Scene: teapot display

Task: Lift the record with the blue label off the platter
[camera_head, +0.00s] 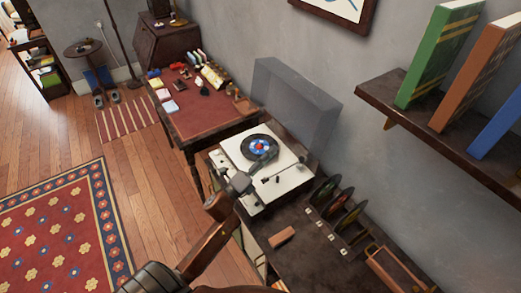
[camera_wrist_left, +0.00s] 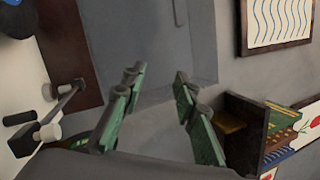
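The record (camera_head: 247,141) lies flat on the platter of the white turntable (camera_head: 287,184) in the head view. It is black, with a blue, red and white label in the middle. My right gripper is not in view.
The tonearm (camera_head: 280,172) is right of the record. The grey raised lid (camera_head: 296,103) stands behind the turntable. Several upright records (camera_head: 340,207) stand to the right. A shelf with books (camera_head: 438,52) juts from the wall. A red-topped desk (camera_head: 205,118) is at the left.

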